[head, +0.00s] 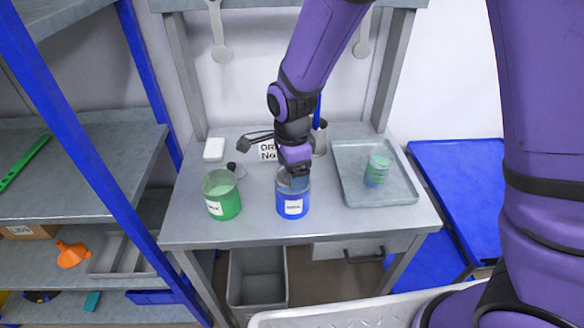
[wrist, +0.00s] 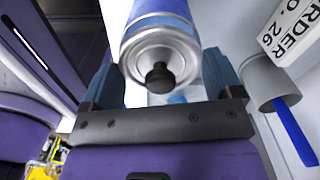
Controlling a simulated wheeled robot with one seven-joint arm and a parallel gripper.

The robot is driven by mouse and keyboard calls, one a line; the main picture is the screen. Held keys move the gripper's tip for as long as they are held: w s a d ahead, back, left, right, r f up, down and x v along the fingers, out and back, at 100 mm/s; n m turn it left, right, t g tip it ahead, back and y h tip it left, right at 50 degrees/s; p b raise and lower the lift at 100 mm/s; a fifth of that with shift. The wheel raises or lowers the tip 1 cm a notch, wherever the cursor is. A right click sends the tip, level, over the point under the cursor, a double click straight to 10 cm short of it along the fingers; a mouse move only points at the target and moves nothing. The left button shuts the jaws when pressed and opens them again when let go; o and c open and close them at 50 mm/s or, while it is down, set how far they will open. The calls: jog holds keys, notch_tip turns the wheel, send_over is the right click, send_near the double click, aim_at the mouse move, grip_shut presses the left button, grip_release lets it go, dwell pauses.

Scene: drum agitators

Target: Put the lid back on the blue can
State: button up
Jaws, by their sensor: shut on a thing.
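The blue can (head: 292,203) stands upright on the grey bench with a white label on its front. My gripper (head: 295,179) is right over its mouth and hides most of its top. In the wrist view, my gripper (wrist: 162,88) has a finger on each side of a round metal lid (wrist: 150,55) with a black knob (wrist: 159,76), and is shut on it. The blue body of the can (wrist: 158,10) shows just beyond the lid. The lid is at the can's mouth; I cannot tell whether it is fully seated.
A green can (head: 221,196) stands open to the left, with a black-knobbed lid (head: 232,168) behind it. A tray (head: 400,190) at the right holds a smaller green-blue container (head: 377,171). A grey cup (head: 320,138) and a sign (head: 267,151) stand behind.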

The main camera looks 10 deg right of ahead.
jog(key=shift+f, duration=0.1)
dwell(0.7)
jog(key=o, duration=0.7)
jog(key=shift+r, duration=3.5)
grip_shut()
